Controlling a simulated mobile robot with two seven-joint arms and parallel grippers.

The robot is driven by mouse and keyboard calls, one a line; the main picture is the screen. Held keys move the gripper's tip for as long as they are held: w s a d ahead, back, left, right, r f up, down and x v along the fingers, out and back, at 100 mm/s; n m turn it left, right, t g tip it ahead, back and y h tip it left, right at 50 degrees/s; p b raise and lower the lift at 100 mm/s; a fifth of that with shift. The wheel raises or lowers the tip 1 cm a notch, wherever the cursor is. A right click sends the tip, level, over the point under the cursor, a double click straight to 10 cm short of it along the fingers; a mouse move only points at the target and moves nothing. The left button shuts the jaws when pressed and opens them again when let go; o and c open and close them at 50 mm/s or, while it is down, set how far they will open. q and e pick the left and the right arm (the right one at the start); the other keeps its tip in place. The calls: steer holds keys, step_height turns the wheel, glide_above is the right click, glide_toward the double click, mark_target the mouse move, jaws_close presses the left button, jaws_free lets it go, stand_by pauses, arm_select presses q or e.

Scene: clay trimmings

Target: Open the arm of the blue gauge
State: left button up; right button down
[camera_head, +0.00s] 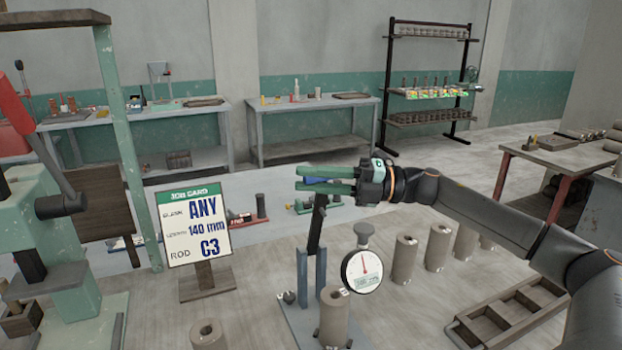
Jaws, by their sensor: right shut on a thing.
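The blue gauge (303,277) has two upright blue posts on a grey base plate at the lower middle. Its dark arm (316,232) rises from between the posts and stands nearly upright, leaning slightly right at the top. My right gripper (312,180) reaches in from the right, with green fingers shut on the arm's blue upper end, which is partly hidden between them. A round white dial (362,271) with a red needle is just right of the posts, and a grey hollow cylinder (334,318) stands in front. My left gripper is not in view.
A job card (195,222) reading ANY, 140 mm, C3 stands on the left. A green press (60,260) fills the far left. Several hollow cylinders (405,259) stand to the right, behind an empty compartment tray (511,309). Benches and a rack line the back.

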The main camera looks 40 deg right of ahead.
steer(key=shift+w+d+f+h, duration=0.1)
steer(key=shift+d+f+h, duration=0.15)
steer(key=shift+f, duration=0.5)
steer(key=c, duration=0.7)
jaws_free()
steer(key=shift+c, duration=0.2)
steer(key=b+v, duration=0.1)
steer(key=v, duration=1.1)
steer(key=shift+s+r+b, duration=0.25)
steer(key=shift+r+b, duration=0.1)
steer(key=shift+r, duration=0.2)
